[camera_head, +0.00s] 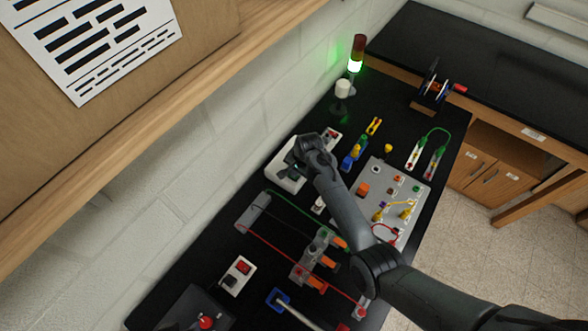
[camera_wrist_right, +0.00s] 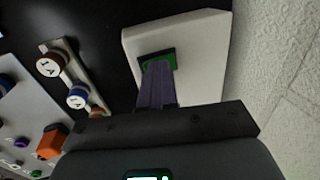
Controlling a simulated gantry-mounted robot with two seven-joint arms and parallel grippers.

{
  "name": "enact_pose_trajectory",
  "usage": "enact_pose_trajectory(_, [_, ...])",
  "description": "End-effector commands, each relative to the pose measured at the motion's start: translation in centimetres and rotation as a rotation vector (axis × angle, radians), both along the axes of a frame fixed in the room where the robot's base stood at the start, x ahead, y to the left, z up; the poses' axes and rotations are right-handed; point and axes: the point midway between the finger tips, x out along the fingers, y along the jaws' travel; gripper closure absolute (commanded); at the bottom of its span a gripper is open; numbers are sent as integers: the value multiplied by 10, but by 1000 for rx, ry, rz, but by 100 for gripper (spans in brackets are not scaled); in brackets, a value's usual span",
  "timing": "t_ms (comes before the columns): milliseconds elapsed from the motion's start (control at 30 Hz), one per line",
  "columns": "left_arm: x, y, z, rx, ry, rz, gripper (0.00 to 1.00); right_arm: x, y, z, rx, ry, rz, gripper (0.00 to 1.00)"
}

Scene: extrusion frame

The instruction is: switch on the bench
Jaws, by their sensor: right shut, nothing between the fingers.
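A white switch box (camera_head: 285,182) lies on the black bench by the wall; in the right wrist view its white top (camera_wrist_right: 200,45) carries a dark-framed green rocker (camera_wrist_right: 171,57). My right gripper (camera_head: 296,166) is over this box, pointing down. In the right wrist view its fingers (camera_wrist_right: 157,78) are shut together with nothing between them, and their tips overlap the green rocker and hide part of it. Whether they touch it I cannot tell. A signal tower (camera_head: 355,62) at the back of the bench glows green below a dark red section. My left gripper is out of view.
A grey panel (camera_head: 386,178) with coloured parts lies right of my right forearm. Red and green leads run across the bench. A white box with a red switch (camera_head: 243,268) and a dark box with a red button (camera_head: 206,322) are nearer.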

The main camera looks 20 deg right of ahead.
Motion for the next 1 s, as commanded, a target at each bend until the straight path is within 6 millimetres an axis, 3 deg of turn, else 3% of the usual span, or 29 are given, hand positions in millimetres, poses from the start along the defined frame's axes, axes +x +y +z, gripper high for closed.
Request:
enact_pose_trajectory(267, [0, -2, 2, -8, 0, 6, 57, 0, 0, 1, 0, 1, -1, 100])
enact_pose_trajectory(467, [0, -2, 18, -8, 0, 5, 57, -1, 0, 15, -1, 1, 0, 100])
enact_pose_trajectory(733, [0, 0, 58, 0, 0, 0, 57, -2, 0, 49, 0, 1, 2, 100])
enact_pose_trajectory(1000, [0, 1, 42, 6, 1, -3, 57, -5, -2, 96, -1, -4, 1, 100])
